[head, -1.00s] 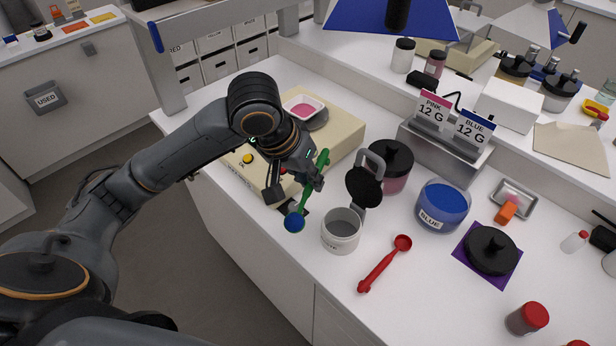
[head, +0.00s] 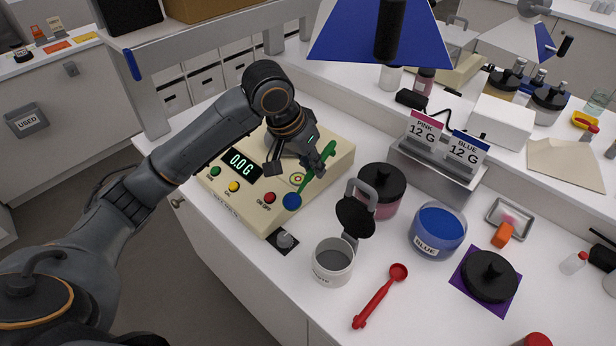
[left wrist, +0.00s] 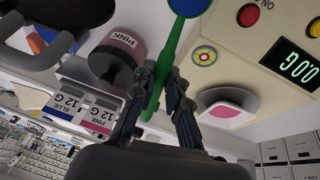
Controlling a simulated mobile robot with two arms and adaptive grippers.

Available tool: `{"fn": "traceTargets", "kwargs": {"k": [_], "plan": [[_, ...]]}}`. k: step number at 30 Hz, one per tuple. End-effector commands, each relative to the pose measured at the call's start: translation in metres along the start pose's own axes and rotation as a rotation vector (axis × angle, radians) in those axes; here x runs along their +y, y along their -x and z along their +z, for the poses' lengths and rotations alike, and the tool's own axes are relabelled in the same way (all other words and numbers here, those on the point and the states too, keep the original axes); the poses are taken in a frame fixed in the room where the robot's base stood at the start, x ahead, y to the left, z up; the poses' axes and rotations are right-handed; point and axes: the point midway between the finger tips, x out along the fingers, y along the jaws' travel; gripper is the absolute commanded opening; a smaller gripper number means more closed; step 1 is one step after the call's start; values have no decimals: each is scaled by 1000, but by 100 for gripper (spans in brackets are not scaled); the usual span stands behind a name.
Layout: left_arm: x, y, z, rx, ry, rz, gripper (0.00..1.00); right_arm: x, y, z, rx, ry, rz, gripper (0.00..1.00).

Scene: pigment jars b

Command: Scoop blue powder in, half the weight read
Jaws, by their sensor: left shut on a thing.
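My left gripper (head: 314,170) is shut on the handle of a green scoop (head: 318,168). Blue powder (head: 292,201) shows in the scoop's bowl, above the right front part of the cream scale (head: 330,155). The scale's display (head: 239,164) reads 0.0 G. In the left wrist view a white dish (left wrist: 228,97) with pink powder sits on the scale; in the head view my gripper hides it. The open jar marked BLUE (head: 437,240) holds blue powder. Signs read PINK 12 G (head: 424,129) and BLUE 12 G (head: 465,150). My right gripper is not in view.
A tub with a raised black lid (head: 332,265) stands just right of the scale, with a lidded pink jar (head: 380,192) behind it. A red scoop (head: 380,298) lies in front. A black lid (head: 490,275) rests on a purple mat (head: 486,304).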

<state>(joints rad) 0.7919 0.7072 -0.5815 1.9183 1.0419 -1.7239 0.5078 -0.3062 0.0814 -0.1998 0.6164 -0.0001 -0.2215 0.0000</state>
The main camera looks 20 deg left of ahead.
Motion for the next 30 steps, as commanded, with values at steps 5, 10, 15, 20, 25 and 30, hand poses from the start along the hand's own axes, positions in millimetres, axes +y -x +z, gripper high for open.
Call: {"fn": "traceTargets", "kwargs": {"k": [5,10,15,20,25,30], "plan": [[-19,-2,-40,-14,-129,16,0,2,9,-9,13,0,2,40],[-36,-7,-74,-31,-278,37,0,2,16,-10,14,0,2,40],[-52,-10,-103,-45,-431,60,0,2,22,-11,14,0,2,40],[-65,-12,-126,-56,-578,84,0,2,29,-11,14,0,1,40],[-77,-12,-145,-66,-737,112,0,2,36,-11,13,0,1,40],[-87,-10,-160,-74,-898,141,0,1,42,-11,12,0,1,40]]}}
